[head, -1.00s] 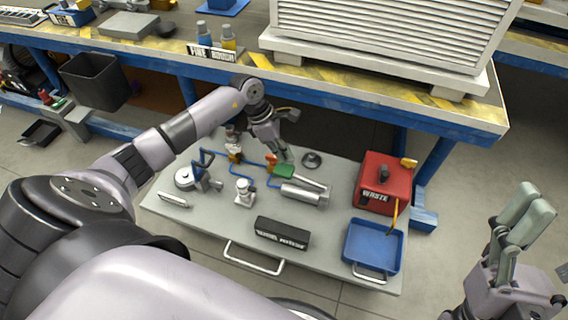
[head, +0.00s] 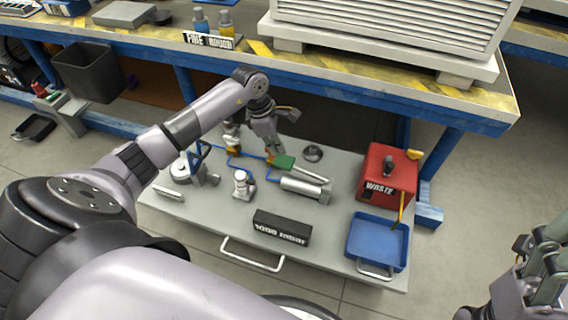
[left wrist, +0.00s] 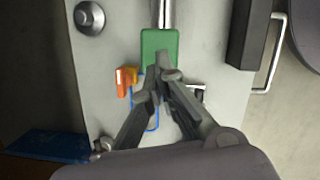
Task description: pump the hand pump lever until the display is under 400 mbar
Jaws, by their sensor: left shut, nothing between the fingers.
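The hand pump (head: 302,188) is a silver cylinder on the grey cart. Its lever is a silver rod with a green grip (head: 284,162). In the left wrist view the green grip (left wrist: 158,48) lies just ahead of my fingertips. My left gripper (head: 276,150) is shut and empty, at the grip's end; in the wrist view its fingertips (left wrist: 163,72) overlap the grip's near edge, and I cannot tell whether they touch. The black display (head: 282,228) appears to read 1000 mbar. My right gripper (head: 548,262) is partly cut off at the right edge.
The cart (head: 330,265) also carries a red WASTE box (head: 388,172), a blue tray (head: 375,243), a white fitting (head: 242,184) and blue tubing. The workbench (head: 375,93) overhangs behind my left gripper.

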